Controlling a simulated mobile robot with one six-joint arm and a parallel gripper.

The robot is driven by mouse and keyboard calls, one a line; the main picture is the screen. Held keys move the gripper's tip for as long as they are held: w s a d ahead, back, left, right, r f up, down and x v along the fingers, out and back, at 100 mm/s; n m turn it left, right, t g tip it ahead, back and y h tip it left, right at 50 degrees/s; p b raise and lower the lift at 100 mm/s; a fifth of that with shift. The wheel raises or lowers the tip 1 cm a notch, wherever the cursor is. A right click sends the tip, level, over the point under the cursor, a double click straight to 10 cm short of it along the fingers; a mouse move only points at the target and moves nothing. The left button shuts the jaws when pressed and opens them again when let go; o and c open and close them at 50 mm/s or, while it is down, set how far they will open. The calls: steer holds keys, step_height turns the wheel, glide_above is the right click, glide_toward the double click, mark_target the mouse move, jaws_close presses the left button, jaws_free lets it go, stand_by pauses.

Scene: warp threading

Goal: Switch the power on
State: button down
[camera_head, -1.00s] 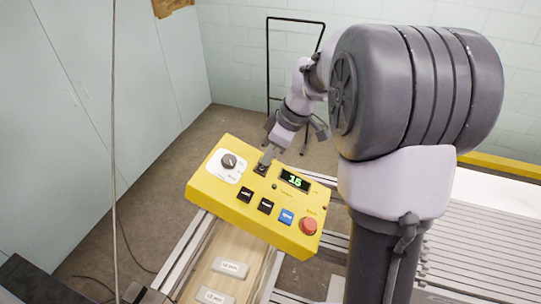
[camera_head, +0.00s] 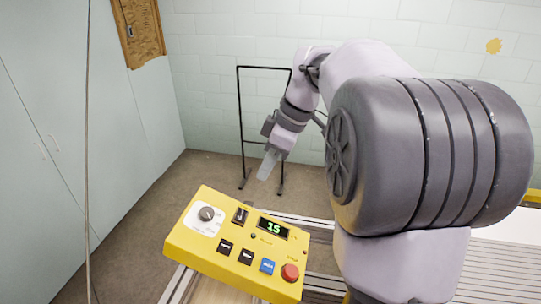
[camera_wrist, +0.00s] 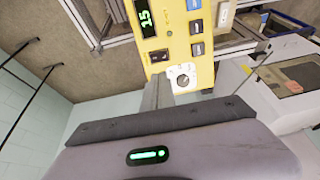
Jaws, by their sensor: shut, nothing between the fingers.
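The yellow control panel (camera_head: 190,248) stands tilted at the lower left of the head view. A small dark rocker switch (camera_head: 240,216) sits near its upper edge, between the white-plated knob (camera_head: 206,214) and the display (camera_head: 273,228), which is lit with a green 15. Its label is too small to read. My gripper (camera_head: 266,168) is shut and empty, above and behind the panel, apart from it. In the wrist view my shut fingers (camera_wrist: 157,94) point toward the panel, with the switch (camera_wrist: 158,57) just past their tips.
The panel also bears two black buttons (camera_head: 225,247), a blue button (camera_head: 267,266) and a red mushroom button (camera_head: 290,272). A black metal frame (camera_head: 240,120) stands behind my gripper by the wall. Open floor lies between the panel and that frame.

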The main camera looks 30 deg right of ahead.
steer(key=v, duration=0.3)
stand_by(0.4)
steer(key=s+a+f+m+t+h, duration=0.15)
steer(key=s+a+m+t, duration=0.25)
steer(key=s+a+m, duration=1.25)
step_height(320, 180, down, 32)
steer(key=s+a+n+g+b, duration=0.1)
steer(key=s+a+n+b, duration=0.1)
steer(key=b, duration=2.5)
steer(key=shift+a+n, duration=0.25)
steer(key=shift+n, duration=0.3)
steer(key=shift+f+b, duration=0.2)
steer(key=shift+b, duration=0.1)
